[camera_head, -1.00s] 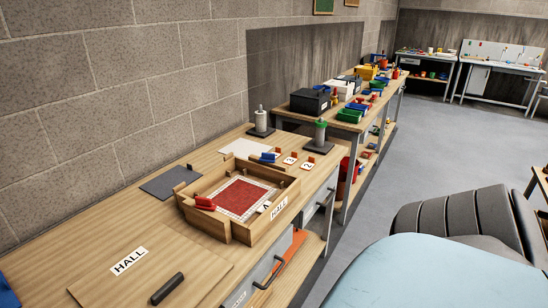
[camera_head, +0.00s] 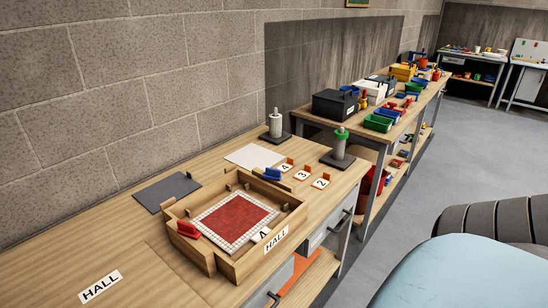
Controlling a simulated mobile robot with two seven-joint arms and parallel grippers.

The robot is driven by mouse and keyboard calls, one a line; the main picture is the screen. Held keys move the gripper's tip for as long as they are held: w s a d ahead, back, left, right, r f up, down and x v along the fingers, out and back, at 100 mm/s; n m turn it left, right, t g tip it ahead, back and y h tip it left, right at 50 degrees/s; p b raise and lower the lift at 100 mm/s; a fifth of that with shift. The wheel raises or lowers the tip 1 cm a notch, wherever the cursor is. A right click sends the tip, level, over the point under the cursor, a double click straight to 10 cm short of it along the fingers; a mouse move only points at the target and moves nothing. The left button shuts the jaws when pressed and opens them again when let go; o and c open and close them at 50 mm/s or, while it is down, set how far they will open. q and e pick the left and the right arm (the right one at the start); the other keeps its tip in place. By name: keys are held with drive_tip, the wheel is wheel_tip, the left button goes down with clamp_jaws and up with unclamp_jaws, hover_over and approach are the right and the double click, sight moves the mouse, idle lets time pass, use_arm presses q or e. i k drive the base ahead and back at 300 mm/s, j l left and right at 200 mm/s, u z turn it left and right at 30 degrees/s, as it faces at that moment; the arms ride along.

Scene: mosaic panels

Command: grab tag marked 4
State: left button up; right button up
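A blue block-like piece (camera_head: 272,174) sits by the tray's back corner, just left of tag 4. Neither of my grippers shows in the head view.
A wooden tray (camera_head: 224,266) labelled HALL holds a red mosaic panel (camera_head: 235,217) with a white border. Two spindles (camera_head: 275,126) (camera_head: 340,145) stand behind the tags. A white sheet (camera_head: 254,157) and a dark grey sheet (camera_head: 167,192) lie flat.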

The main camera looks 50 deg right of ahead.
sight(284, 168)
drive_tip(key=i+l, duration=0.1)
drive_tip(key=l, duration=2.55)
drive_tip(key=k+z, duration=0.2)
drive_tip(key=z, duration=0.8)
